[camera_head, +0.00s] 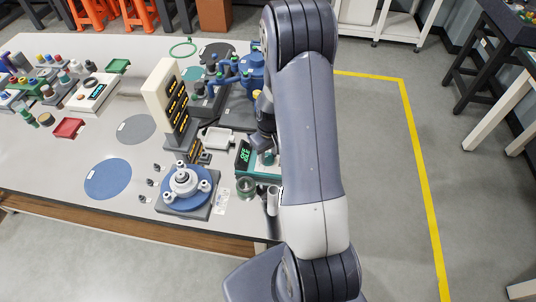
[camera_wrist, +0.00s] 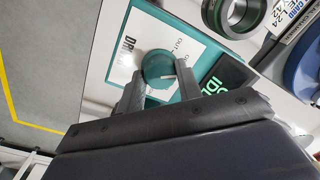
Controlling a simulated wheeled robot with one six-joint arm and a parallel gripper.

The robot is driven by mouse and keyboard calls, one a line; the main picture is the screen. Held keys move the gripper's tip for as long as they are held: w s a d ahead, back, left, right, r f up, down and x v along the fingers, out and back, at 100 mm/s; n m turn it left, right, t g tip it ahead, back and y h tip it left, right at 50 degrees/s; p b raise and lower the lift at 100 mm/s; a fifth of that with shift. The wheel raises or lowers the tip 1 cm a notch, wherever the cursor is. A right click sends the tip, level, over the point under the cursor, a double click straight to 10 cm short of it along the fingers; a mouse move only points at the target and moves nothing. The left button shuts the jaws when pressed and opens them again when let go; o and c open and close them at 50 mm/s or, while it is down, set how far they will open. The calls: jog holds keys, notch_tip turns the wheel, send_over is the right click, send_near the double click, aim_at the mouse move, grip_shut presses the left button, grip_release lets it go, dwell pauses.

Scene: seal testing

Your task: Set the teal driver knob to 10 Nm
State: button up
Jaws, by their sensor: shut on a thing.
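The teal driver knob (camera_wrist: 158,64) is a round dial on the white-and-teal panel of the driver unit (camera_wrist: 205,45). My gripper (camera_wrist: 160,84) has one finger on each side of the knob and is shut on it. A small pale mark shows on the knob's near side; the scale around it is largely hidden, so I cannot read the setting. The unit's dark display (camera_wrist: 228,78) shows green letters, partly cut off by my gripper. In the head view the driver unit (camera_head: 242,158) stands at the table's right edge, with the knob (camera_head: 268,158) under my gripper (camera_head: 267,148).
The floor right of the table is clear.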

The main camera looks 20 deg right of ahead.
aim_at(270, 156)
jog(key=m+b, duration=0.2)
jog(key=m, duration=0.4)
jog(key=shift+b, duration=0.35)
jog(key=shift+m, duration=0.3)
jog(key=o, duration=1)
jog(key=shift+c, duration=0.2)
notch_tip(270, 156, up, 11)
jog(key=shift+s+d, duration=0.15)
jog(key=shift+d, duration=0.1)
jog(key=shift+f, duration=0.1)
